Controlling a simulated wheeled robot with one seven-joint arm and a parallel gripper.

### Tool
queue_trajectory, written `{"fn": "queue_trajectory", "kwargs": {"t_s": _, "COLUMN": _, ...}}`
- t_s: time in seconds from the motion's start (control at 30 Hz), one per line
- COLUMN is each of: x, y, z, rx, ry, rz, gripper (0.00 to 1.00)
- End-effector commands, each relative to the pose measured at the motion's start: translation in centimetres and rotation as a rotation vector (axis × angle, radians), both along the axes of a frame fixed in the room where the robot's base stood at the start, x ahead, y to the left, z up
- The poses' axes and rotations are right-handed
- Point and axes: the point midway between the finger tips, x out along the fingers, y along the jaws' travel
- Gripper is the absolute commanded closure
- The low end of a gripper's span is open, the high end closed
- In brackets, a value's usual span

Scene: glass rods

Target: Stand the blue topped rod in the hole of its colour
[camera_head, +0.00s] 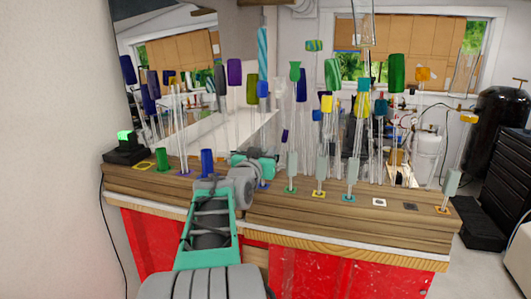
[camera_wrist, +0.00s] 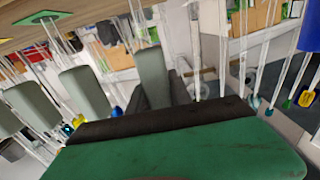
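The blue topped rod (camera_head: 262,88) stands upright near the middle of the wooden bench, its clear shaft running down to my gripper (camera_head: 258,163). The blue-edged hole mark (camera_head: 263,186) is on the bench just below my gripper. My gripper hides the rod's lower part, so I cannot tell whether its foot is in the hole. In the wrist view a pale grey sleeve (camera_wrist: 152,72) on a clear rod sits between the dark pads of my gripper (camera_wrist: 160,105), which appear closed on it. The near green finger covers the sleeve's end.
Green (camera_head: 295,70), yellow (camera_head: 326,103) and cyan (camera_head: 364,84) topped rods stand close on the right. A blue cylinder (camera_head: 207,162) and green cylinder (camera_head: 162,160) stand on the left. A white-edged mark (camera_head: 379,202) and a dark mark (camera_head: 411,207) are bare. A mirror behind repeats several shapes.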

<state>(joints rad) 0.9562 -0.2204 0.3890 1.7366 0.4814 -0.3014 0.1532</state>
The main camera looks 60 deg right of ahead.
Motion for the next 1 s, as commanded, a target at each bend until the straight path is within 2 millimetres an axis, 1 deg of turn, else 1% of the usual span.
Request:
{"fn": "queue_trajectory", "kwargs": {"t_s": 0.03, "x": 0.0, "y": 0.0, "z": 0.0, "rx": 0.000, "ry": 0.000, "rz": 0.000, "gripper": 0.72}}
{"fn": "queue_trajectory", "kwargs": {"t_s": 0.07, "x": 0.0, "y": 0.0, "z": 0.0, "rx": 0.000, "ry": 0.000, "rz": 0.000, "gripper": 0.69}}
{"fn": "queue_trajectory", "kwargs": {"t_s": 0.3, "x": 0.0, "y": 0.0, "z": 0.0, "rx": 0.001, "ry": 0.000, "rz": 0.000, "gripper": 0.50}}
{"fn": "queue_trajectory", "kwargs": {"t_s": 0.57, "x": 0.0, "y": 0.1, "z": -0.1, "rx": 0.002, "ry": 0.001, "rz": 0.000, "gripper": 0.49}}
{"fn": "queue_trajectory", "kwargs": {"t_s": 0.67, "x": -0.1, "y": 1.2, "z": -0.2, "rx": 0.000, "ry": 0.000, "rz": 0.002, "gripper": 0.49}}
{"fn": "queue_trajectory", "kwargs": {"t_s": 0.9, "x": -0.8, "y": 6.0, "z": -0.2, "rx": -0.002, "ry": -0.002, "rz": 0.005, "gripper": 0.49}}
{"fn": "queue_trajectory", "kwargs": {"t_s": 1.0, "x": -1.0, "y": 7.3, "z": -0.2, "rx": 0.000, "ry": -0.001, "rz": 0.003, "gripper": 0.49}}
